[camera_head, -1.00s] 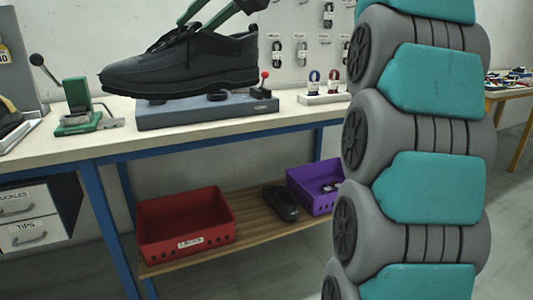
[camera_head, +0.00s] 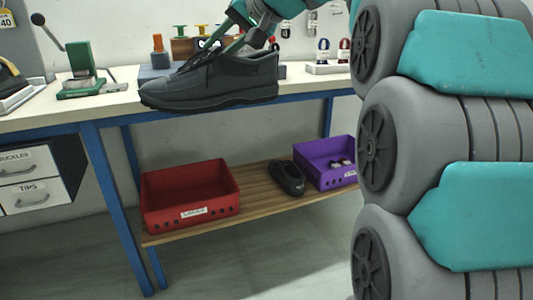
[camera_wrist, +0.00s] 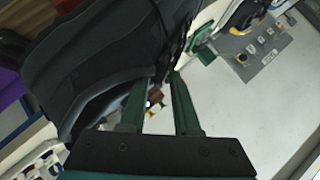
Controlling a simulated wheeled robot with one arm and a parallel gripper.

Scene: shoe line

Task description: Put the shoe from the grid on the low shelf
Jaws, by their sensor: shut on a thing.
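My gripper (camera_head: 232,42) is shut on a black lace-up shoe (camera_head: 213,88) at its upper opening. The shoe hangs level in front of the workbench's front edge, toe to the left, its sole a little below the bench top. In the wrist view the fingers (camera_wrist: 158,100) are beside the dark upper of the shoe (camera_wrist: 95,55). The low shelf (camera_head: 258,198) is a wooden board under the bench. A second dark shoe (camera_head: 287,178) lies on it. The blue-grey block (camera_head: 148,73) on the bench is partly hidden behind the held shoe.
A red crate (camera_head: 190,210) fills the shelf's left part and a purple crate (camera_head: 325,163) its right. Bare wood shows between the red crate and the shelf shoe. A blue bench leg (camera_head: 112,205) stands at left. My arm covers the right side.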

